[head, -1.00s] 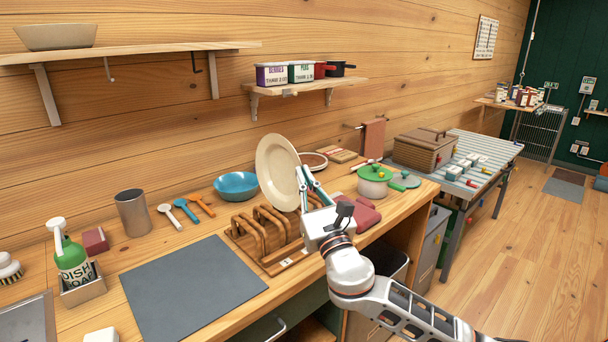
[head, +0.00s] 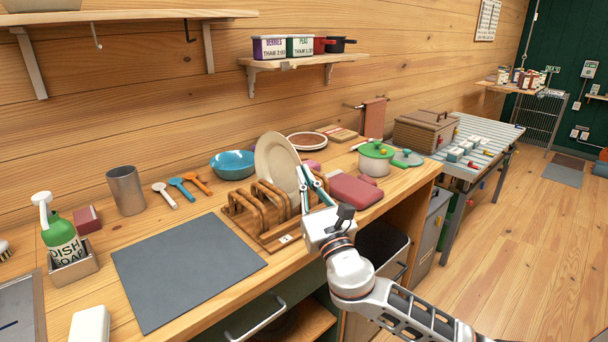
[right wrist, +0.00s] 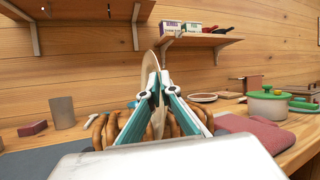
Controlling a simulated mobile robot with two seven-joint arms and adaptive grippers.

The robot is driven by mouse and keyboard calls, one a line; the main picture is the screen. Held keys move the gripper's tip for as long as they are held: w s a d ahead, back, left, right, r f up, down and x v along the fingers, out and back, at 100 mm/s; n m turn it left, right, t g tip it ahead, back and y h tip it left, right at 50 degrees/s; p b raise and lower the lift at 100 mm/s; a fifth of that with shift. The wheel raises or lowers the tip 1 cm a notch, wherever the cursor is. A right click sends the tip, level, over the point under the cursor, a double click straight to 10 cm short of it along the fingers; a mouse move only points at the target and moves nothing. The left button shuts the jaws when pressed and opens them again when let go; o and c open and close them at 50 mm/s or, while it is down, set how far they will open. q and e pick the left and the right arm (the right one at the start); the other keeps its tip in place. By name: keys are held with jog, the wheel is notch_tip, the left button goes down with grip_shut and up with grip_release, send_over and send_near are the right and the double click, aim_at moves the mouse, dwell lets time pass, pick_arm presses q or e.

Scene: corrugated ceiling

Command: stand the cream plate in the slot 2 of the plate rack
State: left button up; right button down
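The cream plate (head: 272,158) stands nearly upright, its lower part in or just behind the wooden plate rack (head: 243,222) on the counter. I cannot tell which slot it is in or whether it touches the bottom. My right gripper (head: 304,174) is at the plate's right edge, fingers closed on it. In the right wrist view the fingers (right wrist: 160,88) pinch the plate (right wrist: 149,66), which shows nearly edge-on, with the rack's loops (right wrist: 108,128) on both sides. A small label is on the rack's front, too small to read surely. My left gripper is out of view.
A dark red folded cloth (head: 354,190) and a green-lidded pot (head: 375,160) are to the right. A shelf (head: 300,61) hangs above.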

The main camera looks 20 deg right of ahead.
dwell(0.3)
jog(key=c, duration=2.3)
grip_release()
jog(key=shift+o, duration=0.6)
jog(key=shift+f, duration=0.1)
jog(key=v, duration=1.2)
